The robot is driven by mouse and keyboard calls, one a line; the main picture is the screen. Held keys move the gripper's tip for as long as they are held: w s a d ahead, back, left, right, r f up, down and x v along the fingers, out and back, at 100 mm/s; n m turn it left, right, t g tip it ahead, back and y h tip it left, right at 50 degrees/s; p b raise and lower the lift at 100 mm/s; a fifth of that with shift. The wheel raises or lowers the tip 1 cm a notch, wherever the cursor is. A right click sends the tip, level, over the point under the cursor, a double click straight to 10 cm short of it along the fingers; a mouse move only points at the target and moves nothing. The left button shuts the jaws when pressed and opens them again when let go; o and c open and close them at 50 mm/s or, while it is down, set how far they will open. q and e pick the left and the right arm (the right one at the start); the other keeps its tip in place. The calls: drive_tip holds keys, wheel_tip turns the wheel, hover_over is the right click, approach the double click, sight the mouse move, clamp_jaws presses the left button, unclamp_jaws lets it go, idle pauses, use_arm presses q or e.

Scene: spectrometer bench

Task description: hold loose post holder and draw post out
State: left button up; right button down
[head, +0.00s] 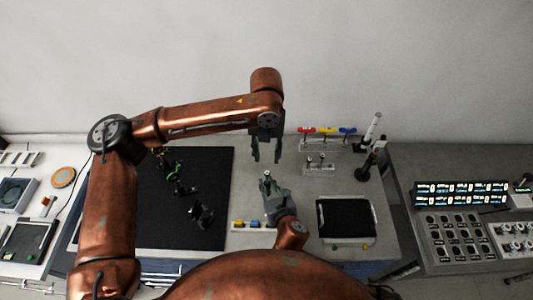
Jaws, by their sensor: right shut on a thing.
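My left gripper (266,157) reaches in from above over the bench. Its two dark fingers point toward the bench, apart, with an empty gap between them. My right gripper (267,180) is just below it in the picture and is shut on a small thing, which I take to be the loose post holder. The jaws hide most of the holder, and the post cannot be told apart clearly at this size. The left fingertips are a little above the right gripper in the picture, and I see no contact between them.
A black breadboard (215,165) with dark optical mounts (200,214) lies to the left. A small rack (319,169) with short posts stands to the right, behind it a rack with coloured knobs (328,131). A black-topped tray (345,218) and a dark stand (370,160) are further right.

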sight(267, 172)
use_arm(q)
wheel_tip(267, 172, down, 12)
drive_tip(key=shift+r, duration=0.1)
idle(0.4)
clamp_jaws()
idle(0.4)
